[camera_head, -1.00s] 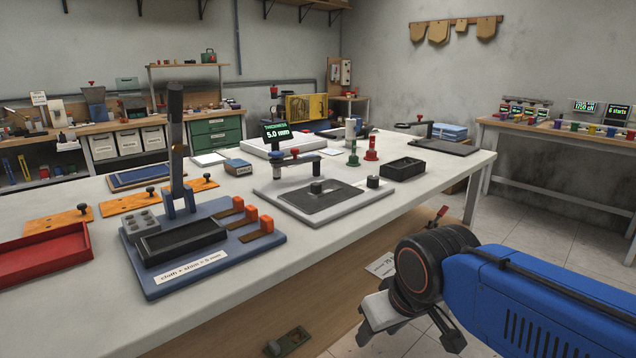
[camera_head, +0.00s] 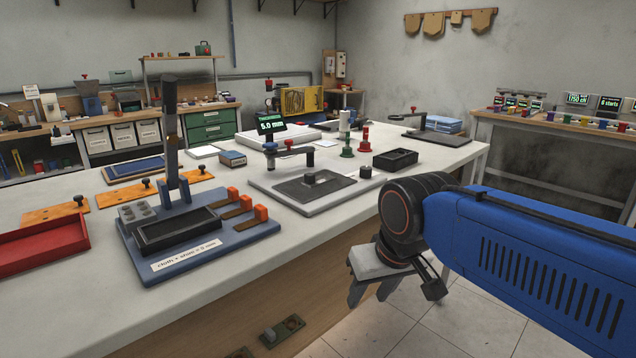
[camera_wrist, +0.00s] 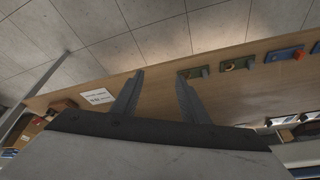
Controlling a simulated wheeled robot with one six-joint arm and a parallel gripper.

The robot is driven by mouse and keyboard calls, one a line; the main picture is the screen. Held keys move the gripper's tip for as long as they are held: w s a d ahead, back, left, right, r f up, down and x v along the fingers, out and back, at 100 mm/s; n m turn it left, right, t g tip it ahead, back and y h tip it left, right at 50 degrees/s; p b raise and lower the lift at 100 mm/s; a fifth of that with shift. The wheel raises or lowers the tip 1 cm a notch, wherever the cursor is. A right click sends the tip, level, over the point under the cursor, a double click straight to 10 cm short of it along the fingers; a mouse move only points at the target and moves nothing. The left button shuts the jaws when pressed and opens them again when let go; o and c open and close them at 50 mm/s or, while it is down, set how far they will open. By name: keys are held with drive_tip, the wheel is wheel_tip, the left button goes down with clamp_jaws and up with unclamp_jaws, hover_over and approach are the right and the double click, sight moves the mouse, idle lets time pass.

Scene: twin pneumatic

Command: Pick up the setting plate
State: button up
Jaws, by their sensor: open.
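No label marks the setting plate, so I cannot tell for certain which thing it is. Orange plates with black knobs (camera_head: 125,194) lie on the left part of the white table. A dark flat plate with a small block on it (camera_head: 312,186) lies on a light grey base (camera_head: 345,191) near the table's middle, under a gauge arm (camera_head: 290,151). My gripper (camera_head: 373,294) is open and empty, off the table's front edge, fingers pointing down. In the wrist view my gripper (camera_wrist: 160,84) has its fingers apart before the wooden table front, with nothing between them.
A blue fixture with a black tray (camera_head: 180,230) and orange-tipped levers stands at the front. A red tray (camera_head: 40,245) is at the left. A black box (camera_head: 396,160) and red and green posts stand behind the grey base. The table's front strip is clear.

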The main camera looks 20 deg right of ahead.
drive_tip(key=w+r+m+g, duration=0.4)
drive_tip(key=w+r+m, duration=0.9)
drive_tip(key=w+r, duration=1.8)
hover_over(310, 173)
wheel_tip(310, 173, down, 10)
drive_tip(key=shift+s+f, duration=0.15)
drive_tip(key=shift+d+f, duration=0.2)
drive_tip(key=shift+f, duration=2.45)
clamp_jaws()
